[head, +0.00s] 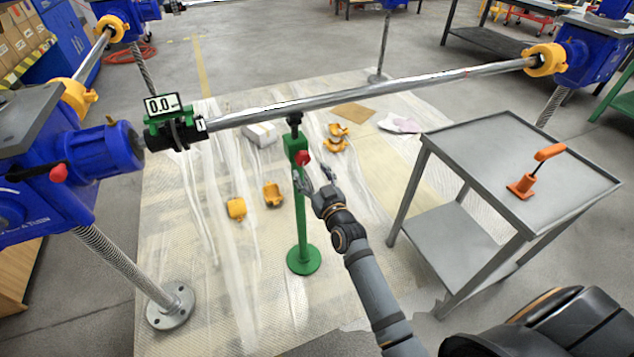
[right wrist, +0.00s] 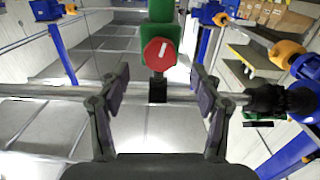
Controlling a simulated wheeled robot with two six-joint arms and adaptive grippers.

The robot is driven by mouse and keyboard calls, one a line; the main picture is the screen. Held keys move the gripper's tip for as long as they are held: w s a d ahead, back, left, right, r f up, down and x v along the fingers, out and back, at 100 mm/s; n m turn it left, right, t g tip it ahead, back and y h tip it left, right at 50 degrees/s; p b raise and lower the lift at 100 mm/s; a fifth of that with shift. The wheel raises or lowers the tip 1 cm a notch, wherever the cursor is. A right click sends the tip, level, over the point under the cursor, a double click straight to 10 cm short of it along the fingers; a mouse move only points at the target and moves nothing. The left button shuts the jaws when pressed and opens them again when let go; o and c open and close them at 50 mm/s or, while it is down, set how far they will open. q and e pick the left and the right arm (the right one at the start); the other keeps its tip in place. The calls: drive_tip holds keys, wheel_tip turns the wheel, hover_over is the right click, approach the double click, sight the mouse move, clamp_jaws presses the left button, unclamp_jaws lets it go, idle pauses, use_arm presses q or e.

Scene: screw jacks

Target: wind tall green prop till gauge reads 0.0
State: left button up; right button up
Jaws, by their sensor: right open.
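The tall green prop (head: 301,215) stands upright on its round base under the long steel shaft (head: 400,90). Its black top meets the shaft's underside in the picture; I cannot tell whether they touch. Its red knob (head: 303,158) faces my right arm and shows a white mark in the right wrist view (right wrist: 160,54). The gauge (head: 161,104) sits on the shaft's left end and reads 0.0. My right gripper (head: 314,178) is open and empty, just in front of the knob. In the right wrist view the knob appears between and slightly above its fingertips (right wrist: 160,88). My left gripper is not seen.
Blue screw jacks (head: 70,175) with yellow clamps stand at both ends of the shaft. A grey cart (head: 470,165) carrying an orange tool (head: 535,173) stands right of my right arm. Yellow clamp pieces (head: 272,195) lie on the floor sheeting around the prop.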

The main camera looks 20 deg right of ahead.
drive_tip(key=s, duration=0.5)
drive_tip(key=shift+s+d, duration=0.1)
drive_tip(key=shift+s, duration=0.05)
idle(1.5)
drive_tip(key=s+f+g, duration=0.3)
drive_tip(key=f+g, duration=0.1)
drive_tip(key=f, duration=1.2)
drive_tip(key=s+d+f+g, duration=0.2)
drive_tip(key=s+f+g, duration=0.2)
drive_tip(key=s+f, duration=0.55)
drive_tip(key=s+d+f+g, duration=0.1)
drive_tip(key=s+f+g, duration=0.4)
drive_tip(key=f, duration=0.7)
drive_tip(key=s+d+f+g+h, duration=0.15)
drive_tip(key=s+f, duration=0.25)
drive_tip(key=s, duration=0.4)
drive_tip(key=s+d+f+g, duration=0.25)
drive_tip(key=s+f, duration=0.25)
drive_tip(key=s, duration=0.3)
use_arm(q)
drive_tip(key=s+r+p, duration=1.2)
drive_tip(key=p, duration=0.8)
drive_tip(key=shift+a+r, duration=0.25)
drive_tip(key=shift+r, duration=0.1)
use_arm(e)
drive_tip(key=s+d+r, duration=0.1)
drive_tip(key=s+r, duration=1)
drive_tip(key=r, duration=0.2)
drive_tip(key=shift+s+r, duration=0.15)
